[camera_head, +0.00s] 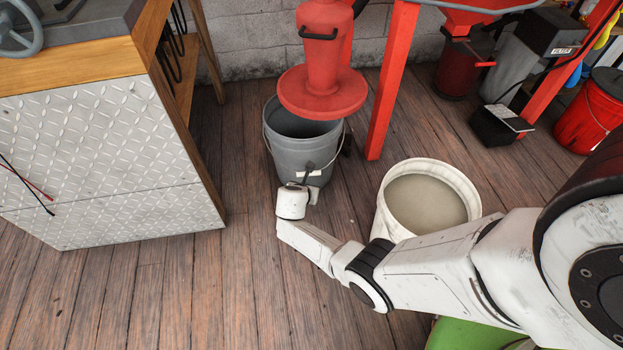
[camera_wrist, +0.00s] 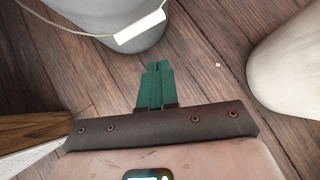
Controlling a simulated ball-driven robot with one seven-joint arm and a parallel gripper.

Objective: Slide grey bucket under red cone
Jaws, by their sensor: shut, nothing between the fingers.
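The grey bucket (camera_head: 284,152) stands upright on the wooden floor in the head view. The red cone (camera_head: 322,62), with a wide round flange at its bottom, is above it. In the picture, the flange covers the back right of the bucket's opening, and the front left of the opening shows. My gripper (camera_head: 308,172) is at the bucket's front side; I cannot tell if it touches. In the wrist view, my gripper's teal fingers (camera_wrist: 157,68) are shut and empty. The grey bucket (camera_wrist: 88,18) is at the top left there, with its white handle grip (camera_wrist: 140,32).
A white bucket (camera_head: 381,221) with greyish contents stands right of my arm; its side shows in the wrist view (camera_wrist: 292,70). A red post (camera_head: 391,85) rises right of the cone. A metal-panelled workbench (camera_head: 95,165) stands left. Floor between bench and grey bucket is clear.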

